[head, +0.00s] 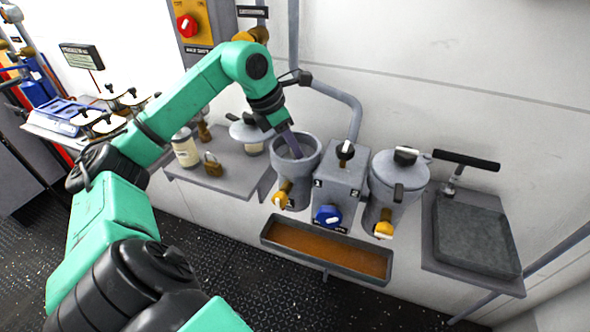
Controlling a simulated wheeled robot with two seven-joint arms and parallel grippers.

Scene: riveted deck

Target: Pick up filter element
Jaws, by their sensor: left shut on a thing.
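My left arm reaches over to the open grey filter housing (283,177) marked 1. My left gripper (295,150) points down into its mouth, and its fingertips are inside the rim. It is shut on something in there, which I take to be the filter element. The element itself is hidden by the housing wall and the gripper, so its shape cannot be made out. A second housing (398,180), on the right, has its lid on. My right gripper is not in view.
A valve block (341,187) with a blue knob stands between the housings. A drip tray (327,250) with brown contents lies below. An empty grey tray (472,236) is at right.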

